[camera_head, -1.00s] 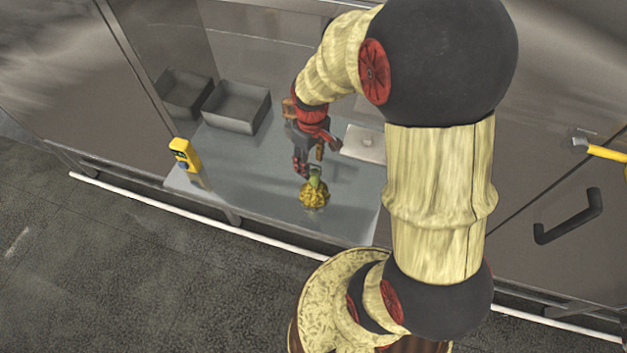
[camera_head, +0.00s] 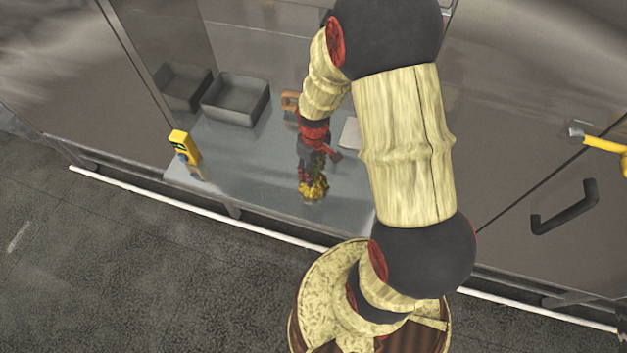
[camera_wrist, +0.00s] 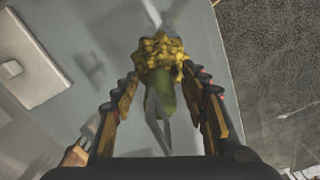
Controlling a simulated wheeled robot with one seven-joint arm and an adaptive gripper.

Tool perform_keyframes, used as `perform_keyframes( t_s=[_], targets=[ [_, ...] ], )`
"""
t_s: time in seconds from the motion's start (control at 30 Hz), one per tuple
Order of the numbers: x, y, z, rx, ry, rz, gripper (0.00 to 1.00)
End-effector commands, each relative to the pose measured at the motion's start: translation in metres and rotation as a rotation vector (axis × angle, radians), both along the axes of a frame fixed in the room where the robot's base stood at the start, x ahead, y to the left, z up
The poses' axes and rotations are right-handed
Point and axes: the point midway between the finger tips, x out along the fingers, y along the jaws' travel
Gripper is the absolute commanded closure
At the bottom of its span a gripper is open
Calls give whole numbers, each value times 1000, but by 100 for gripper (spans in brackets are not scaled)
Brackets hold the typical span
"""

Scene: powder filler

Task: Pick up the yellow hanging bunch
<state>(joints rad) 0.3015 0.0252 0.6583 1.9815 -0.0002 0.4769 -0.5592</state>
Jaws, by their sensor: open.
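The yellow bunch (camera_head: 313,188) is on the grey work surface (camera_head: 245,185) near its front edge. It is lumpy and yellow with a green stem part, which shows in the wrist view (camera_wrist: 163,88). My gripper (camera_head: 310,178) is right over the bunch in the head view and hides part of it. In the wrist view my gripper (camera_wrist: 163,108) is open, with one finger on each side of the bunch and its green part. Gaps show between the fingers and the green part. I cannot tell whether a fingertip touches the yellow part.
Two grey bins (camera_head: 236,98) stand at the back left. A yellow handheld device (camera_head: 184,147) stands at the left front corner. A pale flat plate (camera_head: 350,134) lies behind my arm and shows in the wrist view (camera_wrist: 30,60). The surface between device and bunch is clear.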

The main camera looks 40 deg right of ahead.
Motion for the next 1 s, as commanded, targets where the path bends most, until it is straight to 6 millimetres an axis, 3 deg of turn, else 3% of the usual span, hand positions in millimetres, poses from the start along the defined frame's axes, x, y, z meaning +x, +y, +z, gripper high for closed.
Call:
perform_keyframes(
  t_s=[0.1,0.87,1.0],
  targets=[
    [0,0,0,0,0,0,56],
    [0,0,1,0,0,0,100],
    [0,0,1,0,0,0,100]
  ],
)
